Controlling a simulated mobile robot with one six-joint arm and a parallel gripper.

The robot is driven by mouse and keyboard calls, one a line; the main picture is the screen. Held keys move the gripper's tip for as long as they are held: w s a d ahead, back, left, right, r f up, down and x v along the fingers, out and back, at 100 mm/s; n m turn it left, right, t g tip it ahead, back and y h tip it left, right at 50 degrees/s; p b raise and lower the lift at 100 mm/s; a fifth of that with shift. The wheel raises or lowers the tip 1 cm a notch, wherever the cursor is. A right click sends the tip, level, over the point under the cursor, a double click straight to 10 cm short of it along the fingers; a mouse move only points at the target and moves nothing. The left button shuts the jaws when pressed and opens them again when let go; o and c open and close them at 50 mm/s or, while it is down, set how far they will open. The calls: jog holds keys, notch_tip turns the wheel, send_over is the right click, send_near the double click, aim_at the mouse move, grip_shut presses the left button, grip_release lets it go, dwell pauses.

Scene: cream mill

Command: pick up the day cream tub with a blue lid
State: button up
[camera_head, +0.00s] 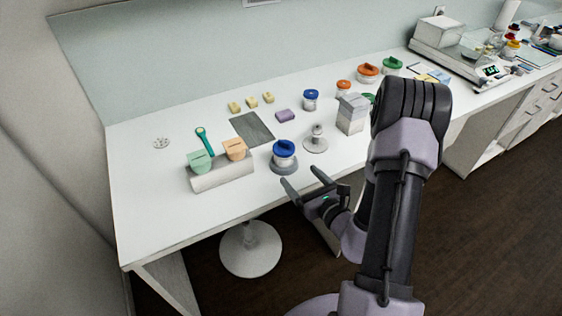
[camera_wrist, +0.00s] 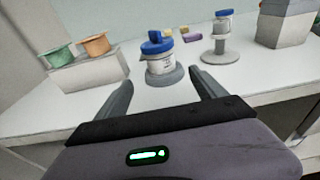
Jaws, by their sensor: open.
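A white tub with a blue lid (camera_head: 284,154) stands upright on a round grey base (camera_head: 284,168) near the front edge of the white table. In the wrist view this tub (camera_wrist: 159,56) is ahead, between the two fingers, with print on its side too small to read. A second blue-lidded tub (camera_head: 310,100) stands farther back; it also shows in the wrist view (camera_wrist: 223,22). My gripper (camera_head: 301,184) is open and empty, at the front of the table, short of the nearer tub and not touching it.
A grey holder (camera_head: 222,174) with green and orange cups stands left of the near tub. A grey pedestal (camera_head: 316,143) and a pale box (camera_head: 351,113) stand to its right. A dark mat (camera_head: 252,129) lies behind.

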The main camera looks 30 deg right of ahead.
aim_at(288, 162)
jog(key=w, duration=0.5)
jog(key=shift+w+f, duration=0.25)
jog(key=shift+w, duration=0.05)
jog(key=w, duration=0.2)
jog(key=w+b, duration=0.1)
jog(key=w, duration=0.2)
jog(key=shift+w+f, duration=0.2)
jog(key=shift+w, duration=0.15)
jog(key=shift+r, duration=0.1)
grip_shut()
